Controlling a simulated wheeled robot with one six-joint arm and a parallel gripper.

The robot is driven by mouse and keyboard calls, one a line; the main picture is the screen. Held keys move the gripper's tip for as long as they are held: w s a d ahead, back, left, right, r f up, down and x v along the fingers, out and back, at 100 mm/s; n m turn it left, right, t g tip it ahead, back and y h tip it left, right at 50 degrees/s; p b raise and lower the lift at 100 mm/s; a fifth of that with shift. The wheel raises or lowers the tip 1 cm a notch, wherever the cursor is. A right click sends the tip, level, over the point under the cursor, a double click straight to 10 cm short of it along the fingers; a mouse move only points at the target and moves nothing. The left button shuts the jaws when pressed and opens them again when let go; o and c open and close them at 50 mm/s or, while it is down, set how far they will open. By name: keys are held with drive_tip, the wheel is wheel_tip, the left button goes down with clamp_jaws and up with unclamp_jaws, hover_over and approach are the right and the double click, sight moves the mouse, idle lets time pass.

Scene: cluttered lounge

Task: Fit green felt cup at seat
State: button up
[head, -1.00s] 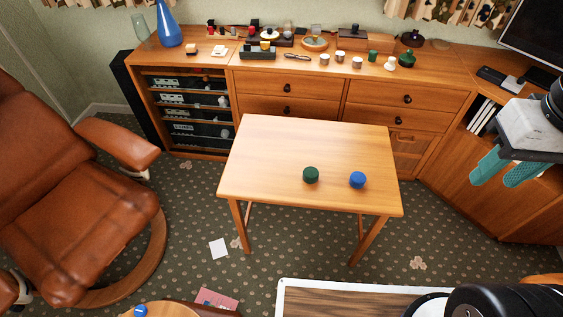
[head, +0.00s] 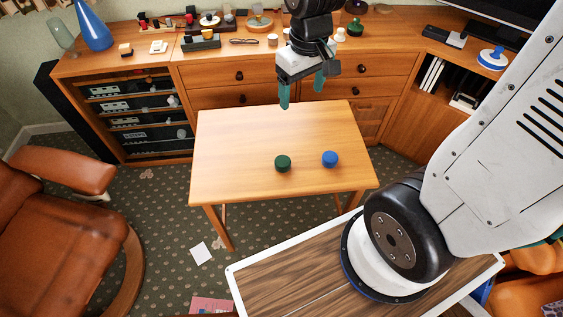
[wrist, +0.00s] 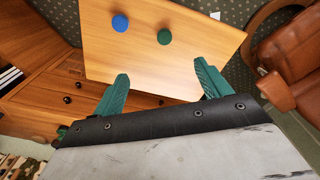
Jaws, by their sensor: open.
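A dark green round cup (head: 283,163) sits on the wooden table (head: 230,140), left of a blue one (head: 330,159). In the wrist view the green cup (wrist: 164,37) lies right of the blue one (wrist: 120,23), both beyond my fingertips. My gripper (head: 301,98) is open and empty, with teal fingers, above the far edge of the table and apart from both pieces. It also shows in the wrist view (wrist: 164,82). I cannot tell which place is the seat.
A wooden sideboard (head: 215,75) behind the table holds many small items, including a blue vase (head: 94,28). A brown leather armchair (head: 60,220) stands at the left. Most of the tabletop is clear.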

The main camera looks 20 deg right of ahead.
drive_tip(key=n, duration=0.2)
approach(282, 160)
drive_tip(key=shift+w+a+f+n+g, duration=0.2)
drive_tip(key=shift+w+f+n, duration=0.1)
drive_tip(key=shift+f, duration=0.15)
drive_tip(key=shift+w+a+f+n+g, duration=0.1)
drive_tip(key=shift+w+f+n+g, duration=0.15)
drive_tip(key=shift+f, duration=0.25)
drive_tip(key=shift+s+d+f, duration=0.15)
drive_tip(key=shift+d+f, duration=0.05)
drive_tip(key=shift+f, duration=1.7)
drive_tip(key=shift+s+d+f, duration=0.1)
drive_tip(key=shift+d+f, duration=0.05)
drive_tip(key=shift+f, duration=1.8)
drive_tip(key=c, duration=1)
